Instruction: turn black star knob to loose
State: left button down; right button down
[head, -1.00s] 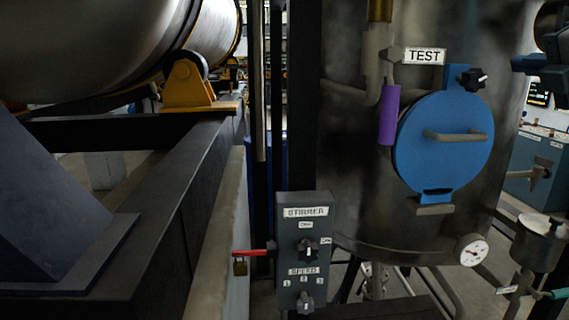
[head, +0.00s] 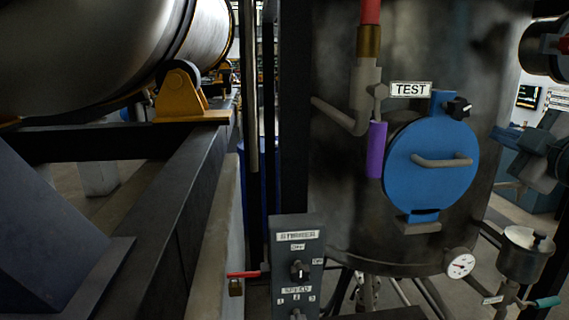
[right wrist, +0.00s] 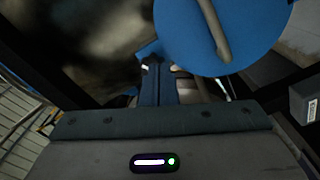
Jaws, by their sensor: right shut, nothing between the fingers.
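The black star knob (head: 458,108) sits at the upper right of the round blue hatch (head: 425,185), on a blue bracket at its rim. The hatch has a grey bar handle (head: 442,161) and is on the front of the steel tank. My right gripper (head: 500,135) is right of the knob and slightly lower in the head view, apart from it, shut and empty. My left gripper is not in view.
A TEST label (head: 410,89) and a purple cylinder (head: 376,150) are left of the hatch. A stirrer control box (head: 297,265) stands lower left, beside a red-handled valve (head: 243,275). A round gauge (head: 459,263) and a small pot (head: 528,250) are at the lower right.

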aim_at(459, 109)
jog(key=w+b, duration=0.1)
jog(key=w, duration=0.6)
jog(key=shift+a, duration=0.4)
jog(key=shift+s+r+m, duration=0.1)
jog(key=shift+r+m, duration=0.05)
jog(key=shift+m, duration=0.15)
dwell(0.5)
jog(key=shift+b, duration=0.3)
jog(key=shift+d+r+b, duration=0.25)
jog(key=shift+r+b, duration=0.1)
jog(key=shift+b, duration=0.15)
jog(key=shift+r, duration=0.1)
jog(key=shift+d+r+b, duration=0.3)
jog(key=shift+r, duration=0.25)
jog(key=shift+d+r, duration=0.1)
jog(key=shift+r, duration=0.15)
